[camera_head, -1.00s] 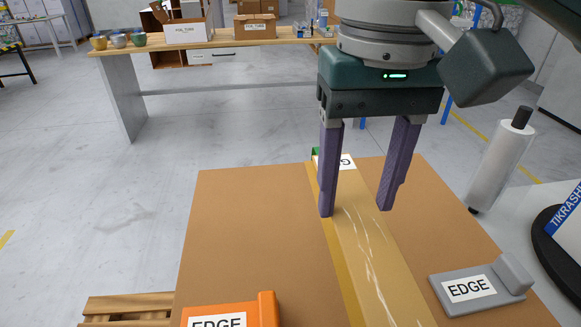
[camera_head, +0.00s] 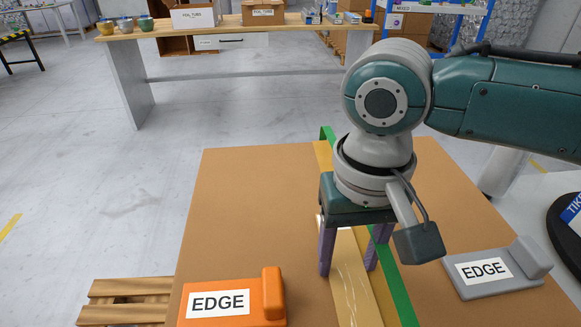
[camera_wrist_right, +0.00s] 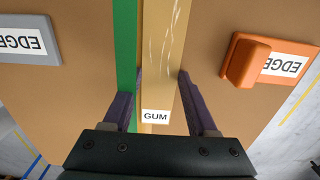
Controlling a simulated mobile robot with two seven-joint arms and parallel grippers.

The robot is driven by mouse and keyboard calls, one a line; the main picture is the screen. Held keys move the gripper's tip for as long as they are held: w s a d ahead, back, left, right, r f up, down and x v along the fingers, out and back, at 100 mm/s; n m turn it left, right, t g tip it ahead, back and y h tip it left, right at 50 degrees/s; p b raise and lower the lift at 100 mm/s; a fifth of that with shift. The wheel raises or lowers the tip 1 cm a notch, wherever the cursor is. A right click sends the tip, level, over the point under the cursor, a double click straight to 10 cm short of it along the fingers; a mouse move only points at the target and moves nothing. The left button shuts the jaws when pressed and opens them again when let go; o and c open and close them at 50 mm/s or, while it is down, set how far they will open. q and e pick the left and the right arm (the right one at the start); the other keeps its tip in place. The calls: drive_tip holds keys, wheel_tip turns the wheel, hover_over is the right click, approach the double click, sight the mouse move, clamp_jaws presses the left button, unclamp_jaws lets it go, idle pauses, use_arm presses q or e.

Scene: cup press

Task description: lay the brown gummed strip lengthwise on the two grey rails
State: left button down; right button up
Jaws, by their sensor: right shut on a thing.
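The brown gummed strip (camera_head: 358,300), glossy with pale creases, runs lengthwise over a brown board. In the right wrist view the strip (camera_wrist_right: 162,40) carries a white GUM label near my gripper. My right gripper (camera_head: 348,268) reaches down over the strip, one purple finger on each side, and is shut on it. The right wrist view shows both fingers (camera_wrist_right: 160,76) flanking the strip. A green strip (camera_head: 398,295) shows along the strip's right side in the head view. My arm hides part of both. I cannot make out two grey rails. My left gripper is not in view.
On the brown board (camera_head: 240,215), an orange block (camera_head: 272,295) marked EDGE lies left of the strip and a grey block (camera_head: 500,282) marked EDGE lies right. A wooden pallet (camera_head: 120,300) shows at lower left. A bench (camera_head: 240,38) stands behind, across open floor.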

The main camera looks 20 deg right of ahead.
drive_tip(key=shift+f, duration=0.1)
drive_tip(key=o, duration=1.3)
